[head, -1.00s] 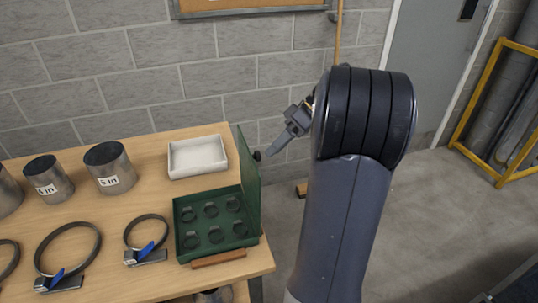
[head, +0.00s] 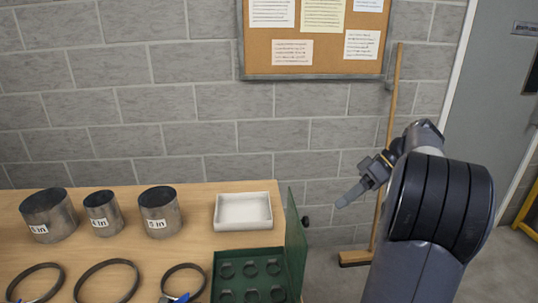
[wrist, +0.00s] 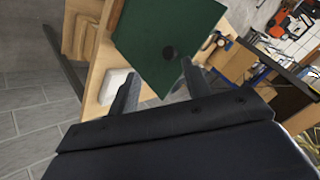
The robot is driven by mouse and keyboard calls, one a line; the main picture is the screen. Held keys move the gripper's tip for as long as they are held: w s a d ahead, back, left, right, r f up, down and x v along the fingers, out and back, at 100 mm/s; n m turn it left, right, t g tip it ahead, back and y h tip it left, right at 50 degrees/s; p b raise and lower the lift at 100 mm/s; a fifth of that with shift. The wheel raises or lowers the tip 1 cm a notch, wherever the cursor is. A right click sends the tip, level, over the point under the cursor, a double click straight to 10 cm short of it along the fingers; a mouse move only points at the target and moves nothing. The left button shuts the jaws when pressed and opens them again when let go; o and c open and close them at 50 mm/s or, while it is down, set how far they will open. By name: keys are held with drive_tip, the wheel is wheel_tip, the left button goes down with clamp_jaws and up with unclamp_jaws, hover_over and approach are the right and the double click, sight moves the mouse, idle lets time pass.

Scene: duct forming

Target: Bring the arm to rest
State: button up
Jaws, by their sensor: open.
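My gripper (head: 352,192) hangs in the air at the right in the head view, pointing left and down, to the right of the green case's raised lid (head: 296,245). My arm (head: 430,220) is folded beside it. In the wrist view my gripper (wrist: 158,80) has its two fingers spread apart with nothing held between them. The green lid with a dark round knob (wrist: 169,53) shows beyond the fingers, apart from them as far as I can tell.
On the wooden table (head: 190,215) are labelled metal cylinders (head: 158,212), a white tray (head: 243,211), several ring clamps (head: 107,282) and the green case (head: 250,257) with dark rings. A broom (head: 390,140) leans on the wall under a notice board's right side.

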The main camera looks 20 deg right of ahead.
drive_tip(key=x, duration=0.9)
drive_tip(key=shift+w+a, duration=0.15)
drive_tip(key=shift+a, duration=0.3)
drive_tip(key=shift+f, duration=0.1)
